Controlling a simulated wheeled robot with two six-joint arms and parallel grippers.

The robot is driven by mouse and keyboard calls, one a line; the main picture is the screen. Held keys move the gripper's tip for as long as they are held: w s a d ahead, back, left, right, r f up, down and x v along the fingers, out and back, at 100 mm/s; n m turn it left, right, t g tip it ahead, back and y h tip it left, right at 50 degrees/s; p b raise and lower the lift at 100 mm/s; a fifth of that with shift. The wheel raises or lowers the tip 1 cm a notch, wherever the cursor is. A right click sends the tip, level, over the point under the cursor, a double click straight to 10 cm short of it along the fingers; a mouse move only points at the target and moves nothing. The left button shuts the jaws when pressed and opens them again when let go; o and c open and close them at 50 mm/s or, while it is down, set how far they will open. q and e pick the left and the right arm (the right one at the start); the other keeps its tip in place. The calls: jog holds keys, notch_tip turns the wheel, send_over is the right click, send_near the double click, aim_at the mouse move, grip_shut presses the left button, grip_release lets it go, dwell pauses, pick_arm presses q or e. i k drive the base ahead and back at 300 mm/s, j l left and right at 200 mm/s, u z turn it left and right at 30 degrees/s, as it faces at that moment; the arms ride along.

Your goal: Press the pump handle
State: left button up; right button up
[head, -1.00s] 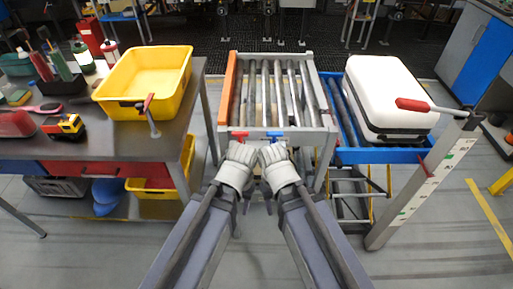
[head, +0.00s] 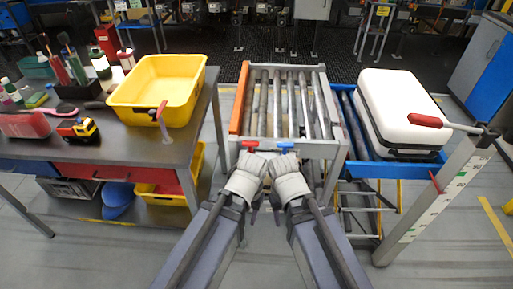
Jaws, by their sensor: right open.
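A lever with a red grip (head: 427,121) and a pale rod sticks out to the left from the top of a grey post (head: 440,195) at the right; it looks like the pump handle. My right gripper (head: 284,164) is well to the left of it, in front of the conveyor frame, and is open. My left gripper (head: 252,166) is close beside the right one; its jaws are too unclear to tell. Neither gripper touches the red-gripped lever.
The roller conveyor (head: 246,100) stands ahead, with small red (head: 250,144) and blue (head: 285,145) handles at its front. A white case (head: 405,95) rests on a blue-framed section (head: 395,170). At left, a workbench (head: 135,145) holds a yellow bin (head: 160,88) and tools.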

aim_at(418, 120)
jog(key=z, duration=1.3)
